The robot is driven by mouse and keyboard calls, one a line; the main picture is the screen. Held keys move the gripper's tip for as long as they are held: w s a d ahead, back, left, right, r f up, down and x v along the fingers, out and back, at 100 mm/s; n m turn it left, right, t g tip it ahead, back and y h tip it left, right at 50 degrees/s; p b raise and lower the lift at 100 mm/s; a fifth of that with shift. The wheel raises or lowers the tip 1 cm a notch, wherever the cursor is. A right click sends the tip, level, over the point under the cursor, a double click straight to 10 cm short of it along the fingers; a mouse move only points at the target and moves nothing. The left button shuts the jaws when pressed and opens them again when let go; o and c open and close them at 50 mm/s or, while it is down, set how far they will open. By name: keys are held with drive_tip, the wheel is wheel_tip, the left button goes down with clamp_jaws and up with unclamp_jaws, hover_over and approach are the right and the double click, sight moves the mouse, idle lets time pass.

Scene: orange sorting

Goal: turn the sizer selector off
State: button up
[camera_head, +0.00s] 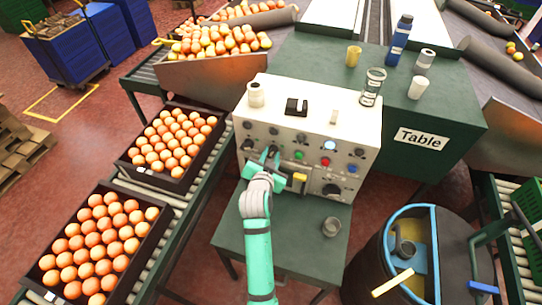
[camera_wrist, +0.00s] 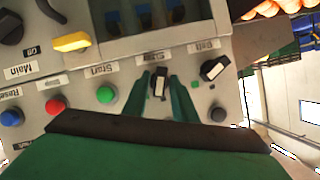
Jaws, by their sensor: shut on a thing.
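The sizer selector (camera_wrist: 159,84) is a small black knob with a pale pointer on the grey control panel. In the wrist view its label is upside down and partly hard to read. My gripper (camera_wrist: 162,97) has its two green fingers on either side of the knob and is shut on it. In the head view my gripper (camera_head: 270,160) reaches the front of the control box (camera_head: 350,125) at its left half, and it hides the selector there.
A similar selector labelled Belt (camera_wrist: 214,68) sits close beside. The green start button (camera_wrist: 105,94), red stop button (camera_wrist: 55,107) and yellow handle (camera_wrist: 72,42) are on the same panel. Orange crates (camera_head: 112,178) line the left conveyor.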

drive_tip(key=shift+a+n+g+h, duration=0.15)
drive_tip(key=shift+n+g+h, duration=0.15)
drive_tip(key=shift+n+h, duration=0.8)
drive_tip(key=shift+n, duration=0.4)
drive_tip(key=o, duration=0.8)
drive_tip(key=shift+w, duration=0.1)
drive_tip(key=shift+c, duration=0.2)
drive_tip(key=v, duration=1.1)
drive_tip(key=shift+w, duration=0.1)
